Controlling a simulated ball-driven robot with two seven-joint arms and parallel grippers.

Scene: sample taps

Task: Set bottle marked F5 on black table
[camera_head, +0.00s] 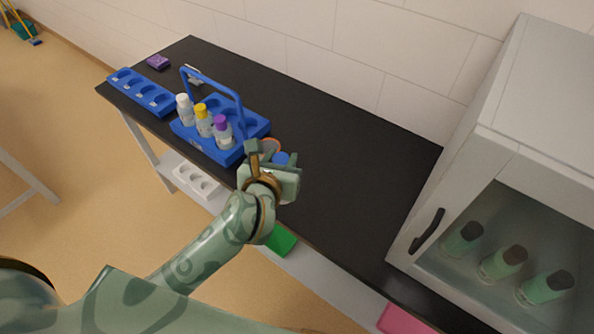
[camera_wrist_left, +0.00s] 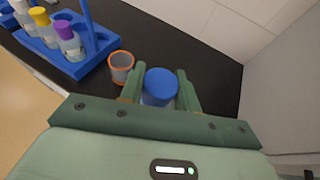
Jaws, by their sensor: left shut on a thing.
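My left gripper (camera_head: 275,170) is shut on a blue-capped bottle (camera_head: 281,158) over the front part of the black table (camera_head: 340,160). In the left wrist view the blue cap (camera_wrist_left: 160,82) sits between the two green fingers (camera_wrist_left: 160,92), with a little of the clear body showing below it. The label is hidden, so I cannot read the mark. I cannot tell whether the bottle's base touches the table. My right gripper is not in view.
A blue carrier (camera_head: 251,122) holds white-, yellow- and purple-capped bottles, left of the gripper. An orange-rimmed cup (camera_wrist_left: 121,66) stands close by. A blue rack (camera_head: 141,92) and purple sponge (camera_head: 158,62) lie farther left. A cabinet (camera_head: 500,190) stands right; the table's middle is clear.

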